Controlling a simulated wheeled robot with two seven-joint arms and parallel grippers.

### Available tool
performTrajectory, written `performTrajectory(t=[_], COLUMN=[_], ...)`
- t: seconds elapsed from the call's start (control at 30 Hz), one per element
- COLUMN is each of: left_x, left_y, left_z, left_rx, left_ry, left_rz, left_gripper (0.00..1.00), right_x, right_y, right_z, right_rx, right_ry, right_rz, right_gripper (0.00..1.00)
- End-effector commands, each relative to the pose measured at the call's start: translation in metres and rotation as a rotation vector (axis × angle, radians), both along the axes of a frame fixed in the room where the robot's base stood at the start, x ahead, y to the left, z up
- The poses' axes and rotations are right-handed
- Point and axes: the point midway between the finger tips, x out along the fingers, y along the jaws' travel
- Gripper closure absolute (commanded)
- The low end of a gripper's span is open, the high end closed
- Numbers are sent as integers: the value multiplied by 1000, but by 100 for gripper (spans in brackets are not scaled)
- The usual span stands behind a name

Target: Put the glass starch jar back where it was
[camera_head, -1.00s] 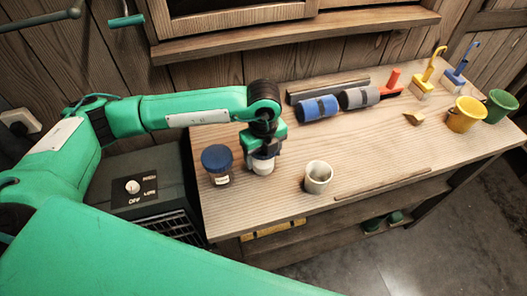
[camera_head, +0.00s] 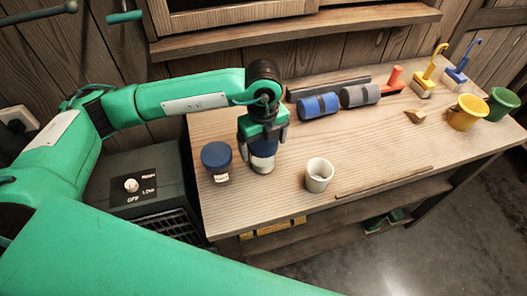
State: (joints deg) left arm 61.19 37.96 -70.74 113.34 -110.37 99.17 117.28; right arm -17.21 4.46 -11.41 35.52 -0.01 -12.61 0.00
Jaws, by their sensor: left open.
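A jar (camera_head: 262,163) with a blue top and a pale band stands upright on the wooden bench near its left end. My left gripper (camera_head: 263,146) is directly above it, pointing down, with its open fingers on either side of the jar's top. The fingers hide part of the jar, and contact cannot be told. A second jar (camera_head: 217,162) with a dark blue lid and a small pale label stands just to the left. I cannot read which jar holds starch. My right gripper is not in view.
A white cup (camera_head: 318,175) stands right of the jars. Blue (camera_head: 318,106) and grey (camera_head: 360,96) rollers lie at the back. A red-handled tool (camera_head: 393,82), brushes, a yellow pot (camera_head: 466,113) and a green pot (camera_head: 501,104) are farther right. The bench (camera_head: 370,140) is clear mid-right.

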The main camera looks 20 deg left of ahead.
Motion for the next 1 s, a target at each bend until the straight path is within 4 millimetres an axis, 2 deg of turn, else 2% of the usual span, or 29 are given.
performTrajectory(t=[0.03,0.2,0.4,0.6,1.0], left_x=[1,1,1,0,0], left_y=[0,-1,0,0,0], left_z=[10,47,75,84,84], left_rx=[-1,-2,-1,1,0], left_ry=[-7,-5,-2,-1,0], left_rz=[-1,-1,-1,-1,0], left_gripper=[10,10,10,10,10], right_x=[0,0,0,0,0], right_y=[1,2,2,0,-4], right_z=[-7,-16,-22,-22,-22], right_rx=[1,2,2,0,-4], right_ry=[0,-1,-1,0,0], right_rz=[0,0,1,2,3], right_gripper=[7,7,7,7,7])
